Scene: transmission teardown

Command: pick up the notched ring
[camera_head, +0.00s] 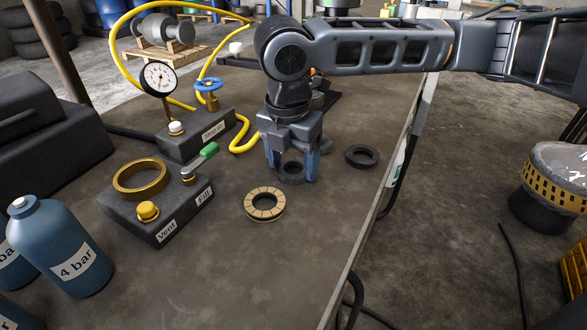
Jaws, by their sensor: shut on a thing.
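My gripper (292,174) points down over the middle of the table, with one blue finger on each side of a dark grey ring. It is shut on this ring, which I take to be the notched ring (291,180). The ring is small and partly shaded here, so its notches are not clear. It is at or just above the tabletop; I cannot tell which. The fingers hide part of its sides.
A tan segmented ring (265,204) lies just left and in front, and a black ring (362,156) lies to the right near the table edge. A dark block with a brass ring (140,178), a gauge block (195,135) and blue bottles (62,245) stand left. The front table (250,285) is clear.

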